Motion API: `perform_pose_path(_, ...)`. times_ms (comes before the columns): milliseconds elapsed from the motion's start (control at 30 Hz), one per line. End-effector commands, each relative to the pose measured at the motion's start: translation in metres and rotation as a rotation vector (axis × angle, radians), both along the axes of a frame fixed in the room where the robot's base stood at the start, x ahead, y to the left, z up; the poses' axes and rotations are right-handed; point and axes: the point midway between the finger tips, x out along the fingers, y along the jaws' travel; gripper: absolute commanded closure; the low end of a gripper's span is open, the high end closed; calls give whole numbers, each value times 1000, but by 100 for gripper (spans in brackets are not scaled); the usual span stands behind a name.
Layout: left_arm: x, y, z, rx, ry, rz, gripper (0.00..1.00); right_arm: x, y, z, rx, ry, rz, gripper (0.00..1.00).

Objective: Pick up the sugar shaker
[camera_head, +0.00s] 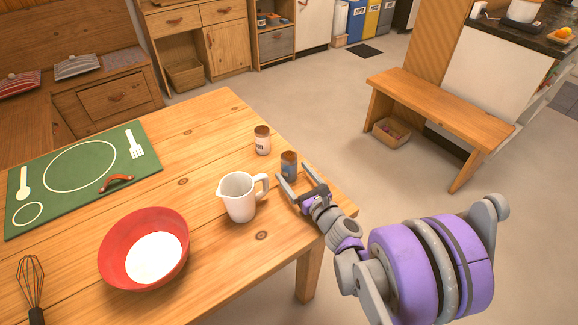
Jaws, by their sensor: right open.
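Two small shakers with brown lids stand upright on the wooden table (205,125) near its right edge. One is a pale shaker (262,141); the other is a darker, blue-grey shaker (289,165), closer to me. Their labels are too small to read, so I cannot tell which holds sugar. My right gripper (297,178) is open and empty of any held thing. Its fingers point toward the darker shaker, one on each side of its near lower part; I cannot tell whether they touch it. My left gripper is out of view.
A white jug (239,198) stands just left of my right gripper. A red bowl (118,262) with white contents, a whisk (32,290) and a green mat (50,205) with a red-brown handle piece (117,179) are farther left. The table's far middle is clear.

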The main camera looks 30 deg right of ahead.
Motion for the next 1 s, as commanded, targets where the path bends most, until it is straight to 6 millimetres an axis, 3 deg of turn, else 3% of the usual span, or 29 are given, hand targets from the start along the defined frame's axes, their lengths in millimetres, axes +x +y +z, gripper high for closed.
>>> perform_pose_path(133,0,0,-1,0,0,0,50,16,0,0,-1,1,1,6)
perform_pose_path(400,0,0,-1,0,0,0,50,18,0,0,-1,0,0,8)
perform_pose_path(900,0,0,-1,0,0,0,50,18,0,0,-1,0,0,98)
perform_pose_path(1000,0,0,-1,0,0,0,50,18,0,0,-1,0,0,100)
